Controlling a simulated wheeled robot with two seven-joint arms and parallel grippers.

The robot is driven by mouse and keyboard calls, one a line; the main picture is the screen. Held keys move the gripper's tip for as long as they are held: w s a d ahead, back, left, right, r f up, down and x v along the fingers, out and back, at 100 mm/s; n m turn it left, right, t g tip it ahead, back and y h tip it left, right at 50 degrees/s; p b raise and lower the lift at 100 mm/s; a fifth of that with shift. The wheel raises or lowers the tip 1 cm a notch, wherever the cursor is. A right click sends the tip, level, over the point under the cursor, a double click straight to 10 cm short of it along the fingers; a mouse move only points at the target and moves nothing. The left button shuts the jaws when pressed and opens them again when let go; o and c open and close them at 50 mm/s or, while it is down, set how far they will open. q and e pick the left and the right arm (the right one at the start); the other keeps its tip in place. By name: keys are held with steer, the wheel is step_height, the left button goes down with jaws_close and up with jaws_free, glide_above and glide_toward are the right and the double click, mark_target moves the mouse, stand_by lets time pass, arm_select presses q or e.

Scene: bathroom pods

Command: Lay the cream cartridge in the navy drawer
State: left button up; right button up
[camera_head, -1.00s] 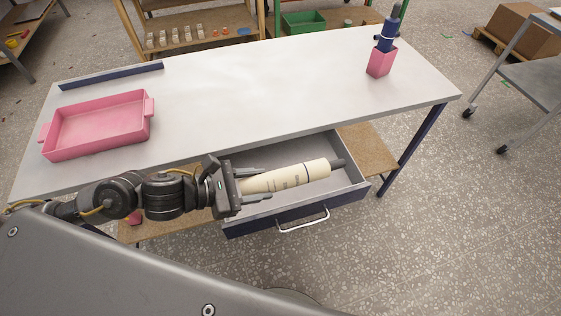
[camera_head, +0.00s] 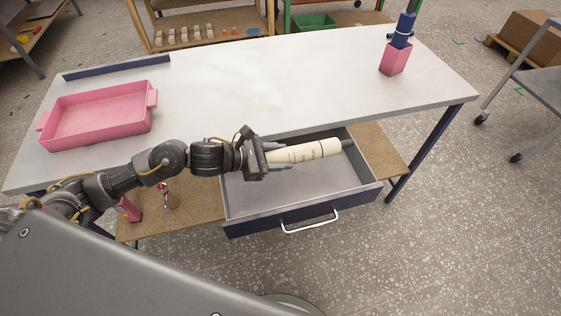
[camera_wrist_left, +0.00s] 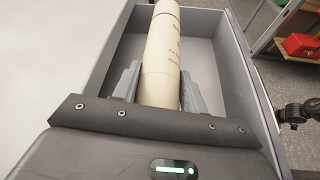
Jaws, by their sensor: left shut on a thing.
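The cream cartridge (camera_head: 310,151), with dark print and a dark nozzle at its right end, lies nearly level in my left gripper (camera_head: 281,157). The gripper is shut around its left part. Cartridge and gripper are over the rear part of the open drawer (camera_head: 300,217), which has a navy front, silver handle and grey inside. The bare drawer floor shows in front of them. In the left wrist view the cartridge (camera_wrist_left: 162,50) stands out between the two fingers, with the drawer floor (camera_wrist_left: 205,72) beyond. The exact gap beneath it cannot be told. My right gripper is not in view.
The drawer is under a white table (camera_head: 250,85). On the table are a pink tray (camera_head: 98,135), a navy strip (camera_head: 117,67) and a pink holder (camera_head: 395,60) with a navy tool. A wooden lower shelf (camera_head: 195,207) holds small items.

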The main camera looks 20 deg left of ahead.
arm_select(q)
steer(key=shift+w+f, duration=0.15)
steer(key=shift+w, duration=0.05)
steer(key=shift+w+f, duration=0.1)
steer(key=shift+f, duration=0.05)
step_height(320, 180, down, 3)
steer(key=shift+w+p, duration=0.15)
steer(key=shift+p, duration=0.4)
steer(key=shift+f, duration=0.15)
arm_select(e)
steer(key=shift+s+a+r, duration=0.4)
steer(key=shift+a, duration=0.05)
